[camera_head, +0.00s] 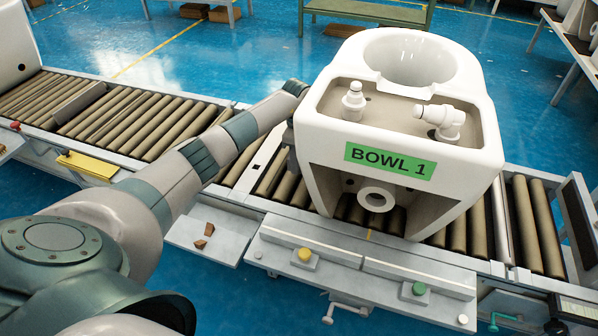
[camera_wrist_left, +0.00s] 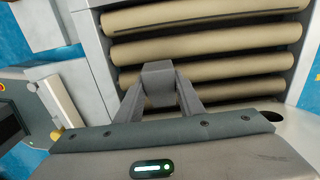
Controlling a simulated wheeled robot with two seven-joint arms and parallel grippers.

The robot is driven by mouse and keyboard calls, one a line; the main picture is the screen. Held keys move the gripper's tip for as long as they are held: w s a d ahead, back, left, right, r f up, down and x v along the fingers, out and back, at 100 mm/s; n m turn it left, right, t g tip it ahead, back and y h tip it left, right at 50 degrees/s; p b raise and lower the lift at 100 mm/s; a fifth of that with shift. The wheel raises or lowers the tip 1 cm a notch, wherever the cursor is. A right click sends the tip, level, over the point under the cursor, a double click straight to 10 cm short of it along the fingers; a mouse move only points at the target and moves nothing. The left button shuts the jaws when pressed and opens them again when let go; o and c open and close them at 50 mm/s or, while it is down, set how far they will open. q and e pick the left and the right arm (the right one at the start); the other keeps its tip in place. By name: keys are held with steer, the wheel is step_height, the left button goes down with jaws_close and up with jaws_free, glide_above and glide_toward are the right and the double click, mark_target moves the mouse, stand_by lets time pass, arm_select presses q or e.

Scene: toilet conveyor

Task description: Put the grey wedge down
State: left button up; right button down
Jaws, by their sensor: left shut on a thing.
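My left gripper (camera_wrist_left: 159,98) is shut on the grey wedge (camera_wrist_left: 158,76), a small grey block between its fingertips in the left wrist view. The wedge is over or near the tan conveyor rollers (camera_wrist_left: 205,55); I cannot tell whether it touches them. In the head view my left arm reaches across the conveyor to the left side of the white toilet labelled BOWL 1 (camera_head: 335,125). The wedge cannot be made out there, and the gripper is mostly hidden beside the bowl. My right gripper is not in view.
The toilet stands on the conveyor, with two white fittings (camera_head: 440,120) on top. A side shelf (camera_head: 225,248) holds small brown pieces (camera_head: 205,236). A panel with yellow and green buttons (camera_head: 418,289) runs along the front. Rollers to the left (camera_head: 130,120) are mostly clear.

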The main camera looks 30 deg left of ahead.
mark_target(299, 180)
arm_select(q)
steer(key=shift+a+f, duration=0.1)
steer(key=shift+f, duration=0.6)
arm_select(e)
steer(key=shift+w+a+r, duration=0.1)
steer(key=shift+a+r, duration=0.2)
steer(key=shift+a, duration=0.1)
arm_select(q)
steer(key=shift+f, duration=0.35)
step_height(299, 180, down, 2)
steer(key=shift+f, duration=0.1)
steer(key=shift+w+d+f, duration=0.1)
steer(key=shift+d+f, duration=0.15)
steer(key=shift+f, duration=0.25)
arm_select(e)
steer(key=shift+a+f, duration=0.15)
arm_select(q)
steer(key=shift+f, duration=0.1)
steer(key=o, duration=1.3)
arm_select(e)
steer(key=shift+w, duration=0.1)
